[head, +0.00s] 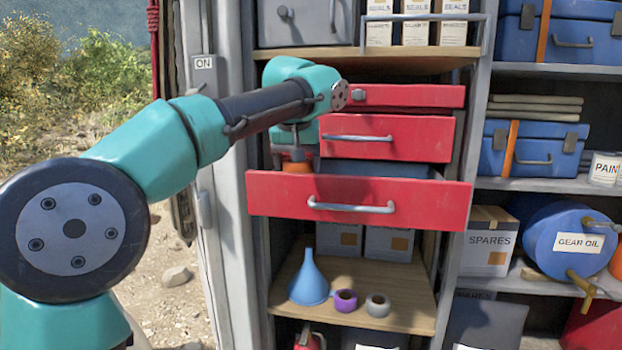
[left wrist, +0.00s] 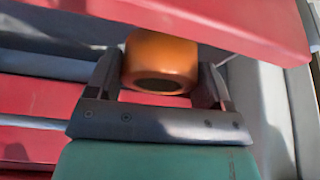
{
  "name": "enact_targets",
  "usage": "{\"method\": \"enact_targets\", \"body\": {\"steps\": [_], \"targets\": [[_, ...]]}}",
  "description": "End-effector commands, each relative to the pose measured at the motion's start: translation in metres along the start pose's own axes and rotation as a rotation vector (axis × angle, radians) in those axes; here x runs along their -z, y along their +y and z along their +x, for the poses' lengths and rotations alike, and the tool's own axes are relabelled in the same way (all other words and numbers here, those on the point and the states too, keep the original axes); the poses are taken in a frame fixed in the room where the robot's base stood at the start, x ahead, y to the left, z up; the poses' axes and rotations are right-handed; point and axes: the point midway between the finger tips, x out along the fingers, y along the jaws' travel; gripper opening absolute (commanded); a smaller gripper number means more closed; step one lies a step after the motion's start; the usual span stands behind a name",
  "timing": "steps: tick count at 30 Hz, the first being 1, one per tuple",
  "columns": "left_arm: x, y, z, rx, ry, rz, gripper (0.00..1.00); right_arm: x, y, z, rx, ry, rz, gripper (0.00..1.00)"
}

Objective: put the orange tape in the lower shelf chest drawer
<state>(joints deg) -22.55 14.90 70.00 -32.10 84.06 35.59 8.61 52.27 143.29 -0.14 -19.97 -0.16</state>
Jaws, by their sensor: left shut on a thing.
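The orange tape (head: 297,167) shows just above the front panel of the lowest red drawer (head: 265,195), near its left end; the panel hides its lower part. This drawer is pulled out furthest. My left gripper (head: 294,158) points down over the drawer and is shut on the tape. In the left wrist view the tape (left wrist: 161,55) sits between the two dark fingers of my left gripper (left wrist: 160,75), close to a red panel. I cannot tell whether the tape touches the drawer floor. My right gripper is not in view.
Another red drawer (head: 385,152) above is partly out, close beside my arm. A blue funnel (head: 309,283), purple tape (head: 345,300) and grey tape (head: 378,305) stand on the wooden shelf below.

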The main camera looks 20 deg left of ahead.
Motion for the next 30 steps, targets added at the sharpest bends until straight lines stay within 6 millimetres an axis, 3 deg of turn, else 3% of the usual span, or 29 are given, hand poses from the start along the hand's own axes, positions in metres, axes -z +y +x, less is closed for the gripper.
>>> {"method": "enact_targets", "body": {"steps": [7,19,30], "targets": [[-0.012,-0.001,0.028,0.000,0.000,0.000,0.49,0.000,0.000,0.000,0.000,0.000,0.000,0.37],[-0.012,0.001,0.030,0.000,0.000,0.000,0.49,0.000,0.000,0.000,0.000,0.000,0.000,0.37],[0.009,0.022,0.039,0.000,-0.001,0.000,0.49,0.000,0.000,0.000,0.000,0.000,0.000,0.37]]}}
